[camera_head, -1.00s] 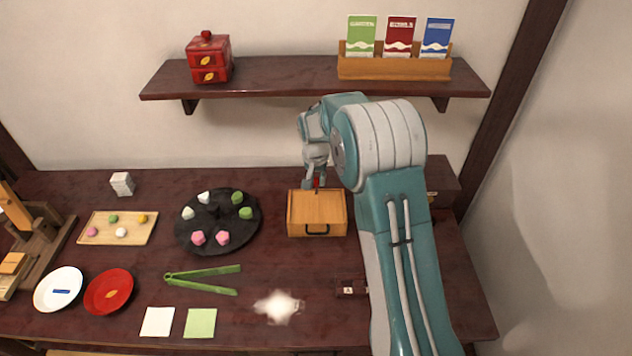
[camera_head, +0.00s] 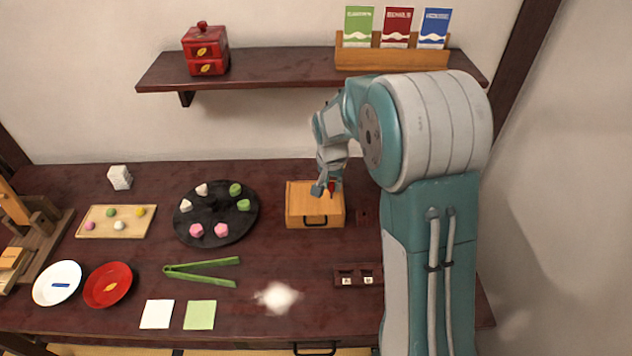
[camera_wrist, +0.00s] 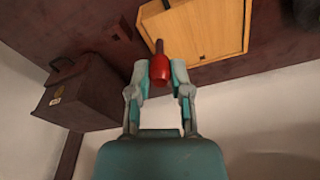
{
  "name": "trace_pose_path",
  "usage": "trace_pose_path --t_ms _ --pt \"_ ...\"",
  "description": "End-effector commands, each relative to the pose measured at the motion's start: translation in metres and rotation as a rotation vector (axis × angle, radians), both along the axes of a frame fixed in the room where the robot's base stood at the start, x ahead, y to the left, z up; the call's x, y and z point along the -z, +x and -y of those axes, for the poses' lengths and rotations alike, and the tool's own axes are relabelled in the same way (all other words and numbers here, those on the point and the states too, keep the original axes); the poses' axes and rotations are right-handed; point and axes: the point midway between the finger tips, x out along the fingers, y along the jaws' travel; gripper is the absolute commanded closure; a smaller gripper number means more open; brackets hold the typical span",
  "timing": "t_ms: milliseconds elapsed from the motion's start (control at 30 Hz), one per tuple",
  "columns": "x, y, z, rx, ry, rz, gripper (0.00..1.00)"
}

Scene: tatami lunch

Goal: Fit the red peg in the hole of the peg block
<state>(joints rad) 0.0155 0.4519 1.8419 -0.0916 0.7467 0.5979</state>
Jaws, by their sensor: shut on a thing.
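My gripper (camera_head: 324,189) is shut on the red peg (camera_head: 332,186), above the light wooden box in the head view. In the wrist view, the peg (camera_wrist: 160,69) sits between the two fingertips of my gripper (camera_wrist: 160,78), with its thin dark end pointing away from the wrist. A small dark square block (camera_head: 362,216), possibly the peg block, lies on the table just right of the wooden box. It also shows in the wrist view (camera_wrist: 118,29), left of the peg and apart from it. Its hole is too small to make out clearly.
The wooden box (camera_head: 315,203) with a dark handle is beneath my gripper. A dark chest (camera_wrist: 85,95) shows in the wrist view. A dark labelled holder (camera_head: 357,282) lies nearer the front. A round black tray (camera_head: 213,228) of sweets and green tongs (camera_head: 202,271) are leftward. A shelf (camera_head: 285,82) hangs above.

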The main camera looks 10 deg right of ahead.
Motion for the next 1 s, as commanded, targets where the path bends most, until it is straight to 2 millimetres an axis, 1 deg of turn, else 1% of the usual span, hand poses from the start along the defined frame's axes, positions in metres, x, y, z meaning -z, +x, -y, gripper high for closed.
trace_pose_path --t_ms 33,100,200,333,433,633,1000 --pt "0.010 0.003 0.022 0.065 0.000 -0.004 0.89" --pt "0.020 0.005 0.046 0.146 0.000 -0.004 0.89" --pt "0.033 0.007 0.075 0.246 0.000 -0.003 0.89" --pt "0.044 0.006 0.099 0.328 0.000 0.000 0.89" --pt "0.047 0.006 0.106 0.353 0.000 0.001 0.89" --pt "0.055 0.006 0.107 0.356 -0.001 -0.001 0.89" --pt "0.088 0.006 0.106 0.355 0.000 -0.001 0.89"
